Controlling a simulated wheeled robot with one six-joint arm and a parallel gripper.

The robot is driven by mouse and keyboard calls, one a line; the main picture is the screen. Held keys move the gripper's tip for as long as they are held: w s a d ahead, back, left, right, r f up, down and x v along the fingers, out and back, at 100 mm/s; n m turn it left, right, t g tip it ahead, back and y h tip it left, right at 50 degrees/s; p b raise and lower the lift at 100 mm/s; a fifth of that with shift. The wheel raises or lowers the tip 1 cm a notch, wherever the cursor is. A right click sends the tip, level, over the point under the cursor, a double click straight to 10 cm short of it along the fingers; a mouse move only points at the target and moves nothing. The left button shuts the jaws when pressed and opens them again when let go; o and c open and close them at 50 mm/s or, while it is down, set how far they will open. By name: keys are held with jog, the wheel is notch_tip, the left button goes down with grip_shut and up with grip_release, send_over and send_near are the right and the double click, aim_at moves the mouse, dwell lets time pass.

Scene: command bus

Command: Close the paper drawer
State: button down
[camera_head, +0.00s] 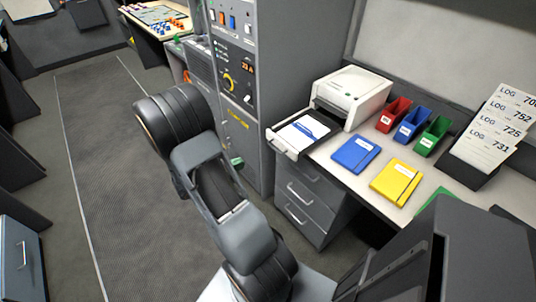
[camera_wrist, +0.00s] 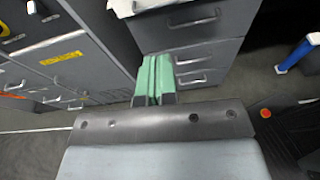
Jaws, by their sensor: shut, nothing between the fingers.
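The paper drawer (camera_head: 291,147) is a light tray pulled out from the front of the white printer (camera_head: 351,95) on the desk. Paper and a blue pen-like item (camera_head: 305,131) lie in it. In the wrist view, part of a whitish edge, probably the drawer (camera_wrist: 150,6), shows at the top. My gripper (camera_wrist: 154,80) has green fingers, shut with nothing between them. It is in front of the grey desk drawers, below the whitish edge, and apart from it as far as I can tell. In the head view my arm mostly hides the gripper.
Grey desk drawers (camera_head: 300,193) with bar handles stand under the printer. A tall grey control cabinet (camera_head: 237,130) is to their left. Blue (camera_head: 356,154) and yellow (camera_head: 396,181) folders and coloured bins (camera_head: 411,124) lie right of the drawer. The aisle floor at left is clear.

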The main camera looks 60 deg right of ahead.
jog(key=x, duration=1.4)
jog(key=shift+w+d+n, duration=0.3)
jog(key=shift+w+d, duration=0.05)
jog(key=shift+d, duration=0.05)
jog(key=shift+a+f, duration=0.15)
